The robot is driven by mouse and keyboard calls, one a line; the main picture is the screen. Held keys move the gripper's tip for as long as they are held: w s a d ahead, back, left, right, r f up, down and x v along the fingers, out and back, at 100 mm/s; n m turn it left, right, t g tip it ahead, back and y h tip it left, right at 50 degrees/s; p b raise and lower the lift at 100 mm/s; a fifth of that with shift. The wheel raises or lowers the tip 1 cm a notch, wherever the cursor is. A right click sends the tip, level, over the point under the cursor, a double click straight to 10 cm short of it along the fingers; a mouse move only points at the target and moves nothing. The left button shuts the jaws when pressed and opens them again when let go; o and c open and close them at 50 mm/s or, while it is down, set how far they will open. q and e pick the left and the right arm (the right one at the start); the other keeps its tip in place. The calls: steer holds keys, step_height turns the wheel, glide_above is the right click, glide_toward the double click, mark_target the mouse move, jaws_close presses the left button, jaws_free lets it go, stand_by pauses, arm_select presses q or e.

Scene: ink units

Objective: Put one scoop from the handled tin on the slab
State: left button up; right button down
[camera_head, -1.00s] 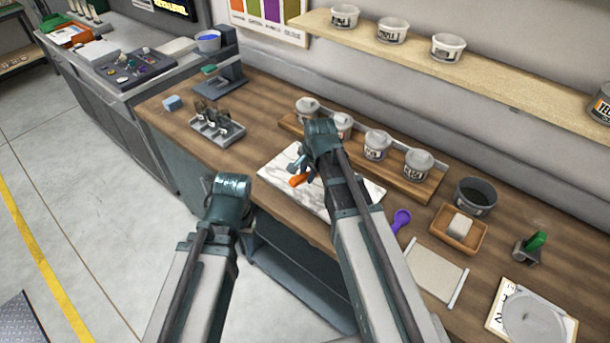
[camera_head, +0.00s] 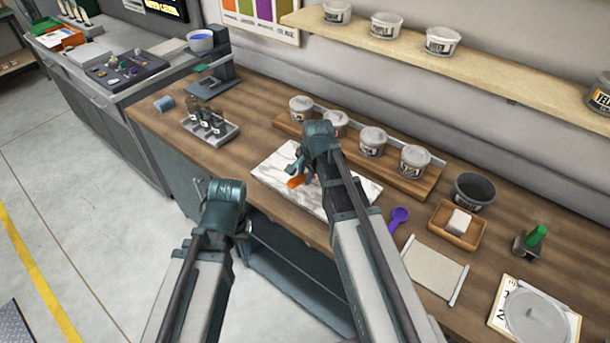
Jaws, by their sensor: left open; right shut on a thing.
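The white marbled slab (camera_head: 272,172) lies on the wooden bench, partly covered by my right arm. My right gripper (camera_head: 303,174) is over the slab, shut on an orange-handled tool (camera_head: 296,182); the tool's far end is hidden. Several lidded tins stand on a wooden rack behind the slab, including one at its left end (camera_head: 300,109) and one at its right end (camera_head: 414,162). I cannot tell which tin has a handle. A purple scoop (camera_head: 398,217) lies right of my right arm. My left gripper (camera_head: 242,224) is open, in front of the bench edge, its fingers mostly hidden.
A dark open tub (camera_head: 472,193) and a wooden tray (camera_head: 441,228) with a white block (camera_head: 459,221) stand at the right. A pale board (camera_head: 424,272) lies in front of them. A grey holder with dark bottles (camera_head: 219,133) stands left. A shelf (camera_head: 500,78) hangs above.

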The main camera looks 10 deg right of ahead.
steer(key=shift+f+b, duration=0.85)
stand_by(1.5)
step_height(320, 180, up, 5)
steer(key=p, duration=0.5)
steer(key=shift+r, duration=0.1)
steer(key=shift+f, duration=0.2)
